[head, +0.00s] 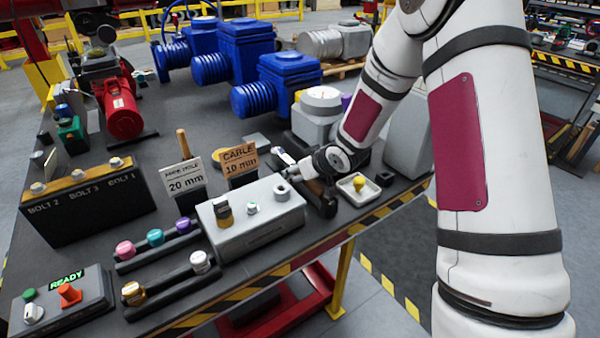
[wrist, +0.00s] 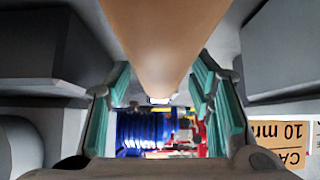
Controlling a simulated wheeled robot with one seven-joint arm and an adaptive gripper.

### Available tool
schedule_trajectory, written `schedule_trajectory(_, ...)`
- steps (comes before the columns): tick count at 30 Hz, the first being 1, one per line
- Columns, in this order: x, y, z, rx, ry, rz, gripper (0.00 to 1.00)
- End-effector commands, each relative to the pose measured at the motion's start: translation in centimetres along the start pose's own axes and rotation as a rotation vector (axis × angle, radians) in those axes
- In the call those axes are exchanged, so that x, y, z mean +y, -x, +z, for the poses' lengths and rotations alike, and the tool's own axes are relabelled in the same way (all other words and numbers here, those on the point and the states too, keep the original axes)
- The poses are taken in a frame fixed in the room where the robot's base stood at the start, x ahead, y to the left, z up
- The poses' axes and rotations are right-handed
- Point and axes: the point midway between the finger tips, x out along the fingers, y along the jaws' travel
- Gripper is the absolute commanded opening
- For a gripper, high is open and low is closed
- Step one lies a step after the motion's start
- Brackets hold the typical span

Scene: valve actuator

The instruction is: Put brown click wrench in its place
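The brown click wrench (wrist: 163,40) shows in the wrist view as a smooth brown cylinder. It comes in from the top edge and narrows toward a small pale tip between the teal finger pads. My gripper (wrist: 160,95) has one pad on each side of it. The pads look close to its sides, but contact is not clear. In the head view my gripper (head: 289,164) is low over the table, right of the CABLE 10 mm sign (head: 239,161). A dark brown part below it (head: 319,194) is probably the wrench, mostly hidden.
A grey box (head: 250,222) with knobs stands in front of my gripper. A white tray (head: 358,190) with a yellow knob is to the right. Another sign, 20 mm (head: 184,180), stands at left beside an upright wooden handle (head: 183,144). Blue actuators (head: 276,85) stand behind.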

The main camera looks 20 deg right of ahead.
Motion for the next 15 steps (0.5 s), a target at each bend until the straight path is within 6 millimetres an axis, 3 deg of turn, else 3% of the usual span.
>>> schedule_trajectory(8,0.0,0.5,0.1,-0.003,-0.001,0.000,0.48)
schedule_trajectory(15,0.1,4.3,0.0,0.001,0.000,0.002,0.48)
